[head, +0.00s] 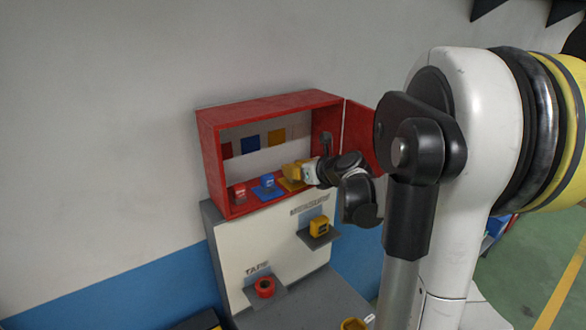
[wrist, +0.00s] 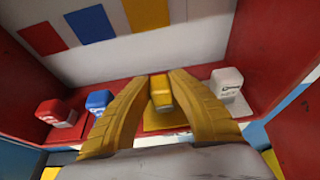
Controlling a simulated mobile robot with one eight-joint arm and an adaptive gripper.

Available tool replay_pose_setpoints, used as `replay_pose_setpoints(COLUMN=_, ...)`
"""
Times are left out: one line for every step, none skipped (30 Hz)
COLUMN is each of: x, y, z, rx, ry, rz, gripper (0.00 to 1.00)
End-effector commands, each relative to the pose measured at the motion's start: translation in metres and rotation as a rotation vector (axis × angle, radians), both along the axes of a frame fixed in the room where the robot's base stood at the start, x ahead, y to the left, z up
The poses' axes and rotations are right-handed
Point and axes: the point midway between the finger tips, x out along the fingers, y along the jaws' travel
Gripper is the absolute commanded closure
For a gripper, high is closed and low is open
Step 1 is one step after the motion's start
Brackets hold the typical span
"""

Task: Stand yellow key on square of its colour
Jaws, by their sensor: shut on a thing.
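My gripper (wrist: 160,84) has its yellow fingers shut on the yellow key (wrist: 160,94) inside the red cabinet. The key is upright, directly over the yellow square (wrist: 165,120) on the cabinet floor. I cannot tell whether its base touches the square. In the head view my gripper (head: 294,171) is at the right part of the cabinet, over the yellow square (head: 291,185), and the fingers mostly hide the key.
A red key (wrist: 54,113), a blue key (wrist: 99,101) and a white key (wrist: 228,84) stand alongside. The open cabinet door (head: 359,137) is at the right. A yellow block (head: 319,226) and a red tape roll (head: 265,287) sit on lower shelves.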

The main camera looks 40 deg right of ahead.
Motion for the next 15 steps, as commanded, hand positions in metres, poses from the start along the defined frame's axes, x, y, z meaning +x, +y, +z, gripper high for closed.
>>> replay_pose_setpoints(x=0.0000, y=0.0001, z=-0.0001, rx=0.000, ry=0.000, rz=0.000, gripper=1.00)
replay_pose_setpoints(x=0.0000, y=0.0001, z=0.0001, rx=0.000, ry=0.000, rz=0.000, gripper=1.00)
replay_pose_setpoints(x=-0.0001, y=0.0001, z=0.0002, rx=0.000, ry=0.000, rz=0.000, gripper=1.00)
replay_pose_setpoints(x=-0.0001, y=0.0001, z=0.0003, rx=0.000, ry=0.000, rz=0.000, gripper=1.00)
replay_pose_setpoints(x=-0.0001, y=0.0002, z=0.0003, rx=0.000, ry=0.000, rz=0.000, gripper=1.00)
replay_pose_setpoints(x=-0.0002, y=0.0002, z=-0.0001, rx=0.000, ry=0.000, rz=0.000, gripper=1.00)
replay_pose_setpoints(x=-0.0001, y=0.0002, z=-0.0010, rx=0.000, ry=0.000, rz=0.000, gripper=1.00)
replay_pose_setpoints(x=-0.0002, y=0.0002, z=-0.0023, rx=0.000, ry=0.000, rz=0.000, gripper=1.00)
replay_pose_setpoints(x=-0.0001, y=0.0001, z=-0.0040, rx=0.000, ry=0.000, rz=0.000, gripper=1.00)
replay_pose_setpoints(x=-0.0001, y=0.0002, z=-0.0040, rx=0.000, ry=0.000, rz=0.000, gripper=0.74)
replay_pose_setpoints(x=-0.0001, y=0.0002, z=-0.0032, rx=0.000, ry=0.000, rz=0.000, gripper=0.65)
replay_pose_setpoints(x=-0.0001, y=0.0002, z=-0.0029, rx=0.000, ry=0.000, rz=0.000, gripper=0.58)
replay_pose_setpoints(x=-0.0002, y=0.0002, z=-0.0027, rx=0.000, ry=0.000, rz=0.000, gripper=0.58)
replay_pose_setpoints(x=-0.0002, y=0.0002, z=-0.0027, rx=0.000, ry=0.000, rz=0.000, gripper=0.58)
replay_pose_setpoints(x=-0.0001, y=0.0001, z=-0.0027, rx=0.000, ry=0.000, rz=0.000, gripper=0.58)
